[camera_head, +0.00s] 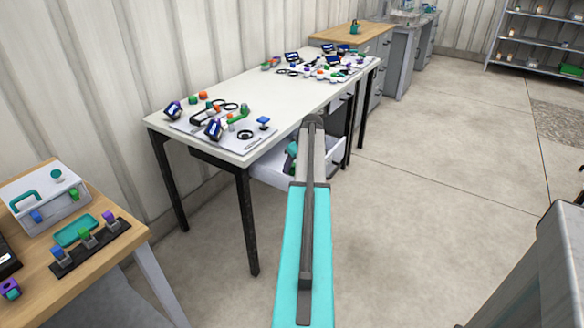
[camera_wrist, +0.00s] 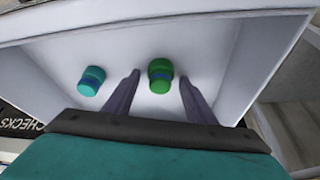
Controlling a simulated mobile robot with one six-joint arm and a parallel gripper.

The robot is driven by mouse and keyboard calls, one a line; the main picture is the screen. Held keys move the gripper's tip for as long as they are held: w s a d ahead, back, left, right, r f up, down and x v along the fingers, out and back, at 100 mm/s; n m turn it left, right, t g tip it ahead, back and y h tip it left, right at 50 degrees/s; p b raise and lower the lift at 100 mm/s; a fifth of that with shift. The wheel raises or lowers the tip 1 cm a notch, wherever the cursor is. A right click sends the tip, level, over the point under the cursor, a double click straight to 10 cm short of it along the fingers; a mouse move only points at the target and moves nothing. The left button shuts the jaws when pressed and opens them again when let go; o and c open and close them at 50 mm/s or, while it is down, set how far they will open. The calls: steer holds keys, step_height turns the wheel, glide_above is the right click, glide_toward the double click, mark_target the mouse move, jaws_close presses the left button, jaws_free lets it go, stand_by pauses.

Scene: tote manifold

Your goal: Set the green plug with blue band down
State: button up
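The green plug with blue band (camera_wrist: 160,76) stands in a white tote (camera_wrist: 215,32) in the wrist view. My gripper (camera_wrist: 159,80) is open, with one finger on each side of the plug. A gap shows between the plug and each finger. A teal plug with a blue band (camera_wrist: 91,80) is in the same tote, left of my left finger. In the head view the white tote (camera_head: 268,172) is below the edge of the white table, largely covered by my arm. My gripper's fingers cannot be made out there.
The white table (camera_head: 265,88) carries several plugs, rings and blue-faced devices. A wooden bench (camera_head: 128,243) at lower left holds a white box (camera_head: 62,220), a teal tray (camera_head: 75,231) and a dark rack (camera_head: 92,252).

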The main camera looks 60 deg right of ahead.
steer(key=v, duration=1.2)
stand_by(0.3)
steer(key=shift+s+r, duration=0.1)
steer(key=shift+r, duration=0.05)
stand_by(0.5)
